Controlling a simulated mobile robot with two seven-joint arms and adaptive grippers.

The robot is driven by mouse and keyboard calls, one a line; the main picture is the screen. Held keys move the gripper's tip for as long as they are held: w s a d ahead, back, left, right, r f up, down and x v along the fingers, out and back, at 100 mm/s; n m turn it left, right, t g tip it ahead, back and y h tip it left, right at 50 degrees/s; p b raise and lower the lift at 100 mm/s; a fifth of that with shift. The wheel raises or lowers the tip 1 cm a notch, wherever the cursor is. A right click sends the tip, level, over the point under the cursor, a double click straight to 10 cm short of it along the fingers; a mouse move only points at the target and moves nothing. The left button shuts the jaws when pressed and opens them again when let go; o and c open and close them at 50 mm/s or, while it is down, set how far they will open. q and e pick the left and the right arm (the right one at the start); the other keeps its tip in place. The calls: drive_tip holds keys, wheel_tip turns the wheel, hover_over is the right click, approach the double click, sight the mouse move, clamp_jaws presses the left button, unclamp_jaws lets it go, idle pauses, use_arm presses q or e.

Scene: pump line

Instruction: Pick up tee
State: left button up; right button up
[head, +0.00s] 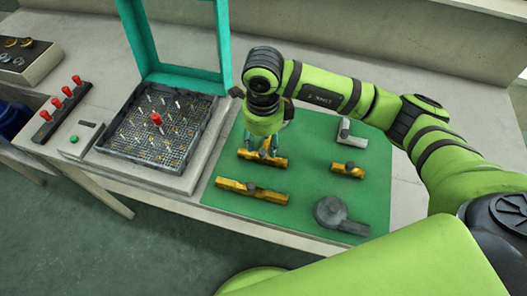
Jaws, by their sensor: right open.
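My right gripper (269,150) points down over the green mat, its open fingers at a brass pipe piece (279,162) that lies on the mat. The gripper partly hides this piece, and I cannot tell whether the fingers touch it. Which piece is the tee is not clear from this view. My left gripper is out of view.
The green mat (300,215) also bears a grey angled part (347,140) at the back right and a grey round part with an arm (330,211) at the front right. A mesh tray (190,150) with upright pins and a teal frame (228,60) stand left.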

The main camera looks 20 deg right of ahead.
sight(262, 151)
wheel_tip(262, 151, down, 4)
drive_tip(key=shift+w+r+p, duration=0.1)
drive_tip(key=shift+r+p, duration=0.15)
drive_tip(key=shift+p, duration=0.15)
drive_tip(key=shift+f, duration=0.15)
clamp_jaws()
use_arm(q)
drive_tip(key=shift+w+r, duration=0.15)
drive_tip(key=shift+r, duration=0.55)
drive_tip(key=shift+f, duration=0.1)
